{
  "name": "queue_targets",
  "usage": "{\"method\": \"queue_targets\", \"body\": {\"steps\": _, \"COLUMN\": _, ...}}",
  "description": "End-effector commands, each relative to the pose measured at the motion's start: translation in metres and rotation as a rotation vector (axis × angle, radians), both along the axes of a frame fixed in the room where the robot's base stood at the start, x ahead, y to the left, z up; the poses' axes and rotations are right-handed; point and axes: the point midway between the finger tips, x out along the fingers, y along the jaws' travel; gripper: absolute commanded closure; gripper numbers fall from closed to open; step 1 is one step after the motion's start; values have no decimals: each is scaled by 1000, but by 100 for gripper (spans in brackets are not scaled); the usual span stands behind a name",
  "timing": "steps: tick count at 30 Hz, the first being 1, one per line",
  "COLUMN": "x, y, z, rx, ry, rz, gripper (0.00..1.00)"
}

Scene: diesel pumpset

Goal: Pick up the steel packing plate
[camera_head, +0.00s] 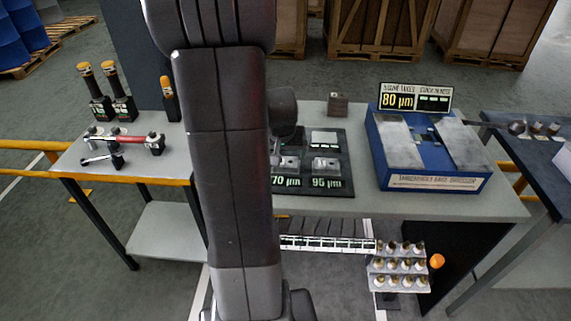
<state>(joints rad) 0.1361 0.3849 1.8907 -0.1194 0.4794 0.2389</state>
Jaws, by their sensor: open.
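A black board (345,180) on the grey bench carries small steel plates in marked places. One steel plate (326,164) lies above the "95 µm" label. Another steel plate (287,162) lies above the "70 µm" label, close to my arm's edge. A paler flat piece (324,138) lies farther back on the board. I cannot tell which of these is the packing plate meant. My gripper (287,133) shows as a dark shape beside my arm, over the back left of the board. Its fingertips are not clear, and my arm hides the board's left part. No plate is seen held.
A blue fixture (425,181) with steel pads and an "80 µm" sign (415,97) stands at right. A small brown block (338,105) sits behind the board. Wrenches (122,141) and orange-topped tools (124,100) are at left. A tiered rack (398,282) stands in front, below bench height.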

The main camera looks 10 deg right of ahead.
Motion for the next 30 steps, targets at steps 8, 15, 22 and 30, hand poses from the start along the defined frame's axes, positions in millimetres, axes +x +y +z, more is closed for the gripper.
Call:
{"method": "queue_targets", "body": {"steps": 8, "x": 7, "y": -8, "z": -34, "rx": 1, "ry": 4, "rz": 0, "gripper": 11}}
{"method": "queue_targets", "body": {"steps": 15, "x": 11, "y": -9, "z": -42, "rx": 1, "ry": 1, "rz": 0, "gripper": 11}}
{"method": "queue_targets", "body": {"steps": 22, "x": 11, "y": -9, "z": -42, "rx": 1, "ry": 1, "rz": 0, "gripper": 25}}
{"method": "queue_targets", "body": {"steps": 30, "x": 11, "y": -9, "z": -41, "rx": 1, "ry": -1, "rz": 0, "gripper": 73}}
